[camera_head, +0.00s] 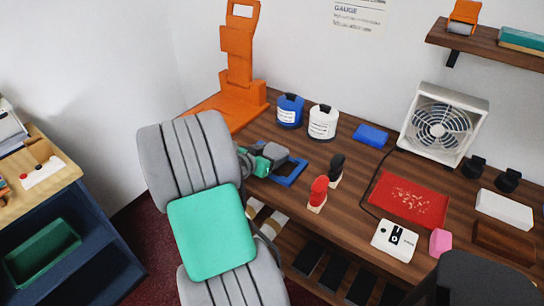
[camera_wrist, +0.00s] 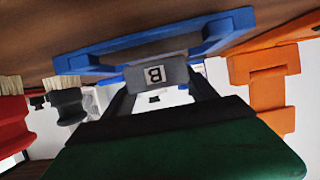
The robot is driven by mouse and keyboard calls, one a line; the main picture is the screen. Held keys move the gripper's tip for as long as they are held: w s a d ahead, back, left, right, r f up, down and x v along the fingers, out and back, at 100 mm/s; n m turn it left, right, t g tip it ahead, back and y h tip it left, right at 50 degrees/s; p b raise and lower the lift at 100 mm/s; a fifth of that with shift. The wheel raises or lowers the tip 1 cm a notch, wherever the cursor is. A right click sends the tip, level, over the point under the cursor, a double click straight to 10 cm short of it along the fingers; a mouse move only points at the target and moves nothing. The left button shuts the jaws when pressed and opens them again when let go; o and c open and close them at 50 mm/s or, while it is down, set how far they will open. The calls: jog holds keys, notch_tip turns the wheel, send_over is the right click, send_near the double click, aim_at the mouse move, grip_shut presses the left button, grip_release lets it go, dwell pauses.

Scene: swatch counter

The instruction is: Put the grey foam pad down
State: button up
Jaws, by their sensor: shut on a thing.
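My gripper (camera_head: 266,158) is over the left part of the wooden counter, at the near side of a blue frame (camera_head: 294,174). In the wrist view its dark fingers (camera_wrist: 160,95) are shut on the grey foam pad (camera_wrist: 178,72), a small grey block with a white label marked with a letter that looks like B. The pad is in front of the blue frame (camera_wrist: 90,62) there; I cannot tell whether they touch. In the head view the pad is hard to tell apart from my grey gripper parts.
A blue jar (camera_head: 289,111) and a white jar (camera_head: 323,122) stand behind the frame. A red-handled brush (camera_head: 318,194) and a black-handled brush (camera_head: 336,171) stand to its right. An orange stand (camera_head: 238,60) is at the back left. A red tray (camera_head: 410,199) lies farther right.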

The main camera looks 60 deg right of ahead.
jog(key=shift+f, duration=0.7)
jog(key=shift+f, duration=0.15)
jog(key=o, duration=1.3)
